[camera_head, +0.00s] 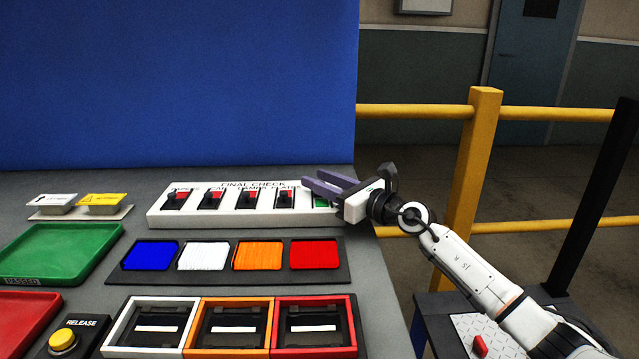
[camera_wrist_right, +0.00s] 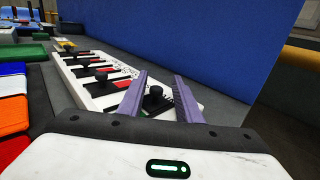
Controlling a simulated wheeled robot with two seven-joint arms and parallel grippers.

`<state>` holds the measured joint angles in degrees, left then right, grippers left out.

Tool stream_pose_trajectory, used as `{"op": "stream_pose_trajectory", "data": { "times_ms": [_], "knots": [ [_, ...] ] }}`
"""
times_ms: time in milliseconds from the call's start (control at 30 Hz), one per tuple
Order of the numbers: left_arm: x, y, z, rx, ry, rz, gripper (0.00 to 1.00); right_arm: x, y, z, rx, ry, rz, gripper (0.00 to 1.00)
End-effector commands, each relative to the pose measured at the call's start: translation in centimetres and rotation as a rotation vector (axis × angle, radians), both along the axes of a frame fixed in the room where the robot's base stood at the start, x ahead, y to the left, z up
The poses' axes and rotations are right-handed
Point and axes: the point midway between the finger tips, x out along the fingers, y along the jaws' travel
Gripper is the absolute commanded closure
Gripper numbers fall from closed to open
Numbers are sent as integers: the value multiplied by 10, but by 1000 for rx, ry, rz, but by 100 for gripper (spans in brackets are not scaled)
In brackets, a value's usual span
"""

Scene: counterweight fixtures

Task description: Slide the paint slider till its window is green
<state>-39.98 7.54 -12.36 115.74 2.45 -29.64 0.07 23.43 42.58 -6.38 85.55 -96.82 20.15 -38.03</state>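The white panel marked FINAL CHECK (camera_head: 250,218) holds a row of black sliders at the back of the table. The rightmost slider, which I take as the paint slider, has its label hidden behind my gripper. Its window shows green (camera_head: 321,203) in the head view. Its black knob (camera_wrist_right: 155,98) stands between the fingers of my right gripper (camera_head: 312,178) in the right wrist view. The fingers (camera_wrist_right: 160,74) are apart, and I cannot tell whether they touch the knob. The other sliders, such as this one (camera_head: 248,199), show red windows. My left gripper is not in view.
In front of the panel lies a dark tray (camera_head: 340,274) with blue, white, orange and red pads. Framed slots (camera_head: 229,345) stand nearer. A green tray (camera_head: 60,254) and a yellow RELEASE button (camera_head: 63,342) are at left. A blue wall (camera_head: 180,80) rises behind.

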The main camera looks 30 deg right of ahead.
Motion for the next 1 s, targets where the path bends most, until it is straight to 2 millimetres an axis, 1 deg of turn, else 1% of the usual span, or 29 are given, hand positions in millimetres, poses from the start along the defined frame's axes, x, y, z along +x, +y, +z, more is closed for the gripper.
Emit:
{"op": "stream_pose_trajectory", "data": {
  "times_ms": [200, 333, 467, 600, 800, 1000],
  "knots": [
    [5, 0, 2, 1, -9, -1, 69, -1, 1, -1, -1, 2, 2, 68],
    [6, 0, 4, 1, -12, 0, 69, -9, -2, -1, -1, 3, 0, 68],
    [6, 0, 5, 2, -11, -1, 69, -27, -6, -2, -5, 4, 2, 68],
    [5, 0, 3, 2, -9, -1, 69, -51, -12, -3, -3, 5, 2, 68],
    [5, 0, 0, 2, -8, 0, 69, -80, -19, -3, -2, 4, 2, 68],
    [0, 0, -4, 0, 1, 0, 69, -96, -24, -1, -1, 2, 1, 68]
  ]
}}
